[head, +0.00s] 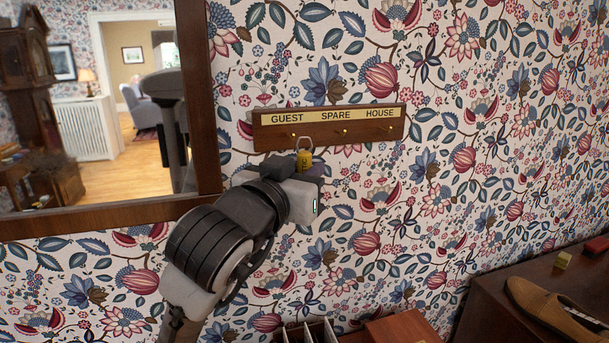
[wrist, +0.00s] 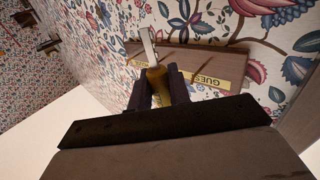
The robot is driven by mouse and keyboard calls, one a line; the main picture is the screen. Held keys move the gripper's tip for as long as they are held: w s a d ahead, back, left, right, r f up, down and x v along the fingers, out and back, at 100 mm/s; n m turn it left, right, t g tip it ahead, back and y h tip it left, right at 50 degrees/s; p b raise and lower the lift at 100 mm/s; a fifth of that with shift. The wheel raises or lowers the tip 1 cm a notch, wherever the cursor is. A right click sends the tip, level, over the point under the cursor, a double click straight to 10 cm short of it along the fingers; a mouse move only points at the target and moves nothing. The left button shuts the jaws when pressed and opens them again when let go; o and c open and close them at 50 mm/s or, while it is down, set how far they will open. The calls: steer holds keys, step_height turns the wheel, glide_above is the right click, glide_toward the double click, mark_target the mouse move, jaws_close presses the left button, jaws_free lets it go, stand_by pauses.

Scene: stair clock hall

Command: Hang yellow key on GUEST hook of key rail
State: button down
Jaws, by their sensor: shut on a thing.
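The key rail (head: 262,133) is a brown wooden board on the wall with a label strip reading GUEST, SPARE and HOUSE. A small brass hook sits under each word; the GUEST hook (head: 293,134) is at the left and looks bare. My gripper (head: 298,168) is just below the rail's left half, shut on the yellow key (head: 304,160). The key's metal ring points up, just below and right of the GUEST hook, and looks apart from it. In the wrist view the yellow key (wrist: 158,90) stands between the fingers, with the rail (wrist: 205,60) behind it.
A wood-framed mirror (head: 208,110) hangs close to the left of the rail. A white-divided organiser (head: 308,331) stands at the bottom. The wall right of the rail is clear.

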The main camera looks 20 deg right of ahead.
steer(key=w+b, duration=0.1)
steer(key=w, duration=0.6)
steer(key=shift+a+f, duration=0.15)
steer(key=shift+f, duration=0.25)
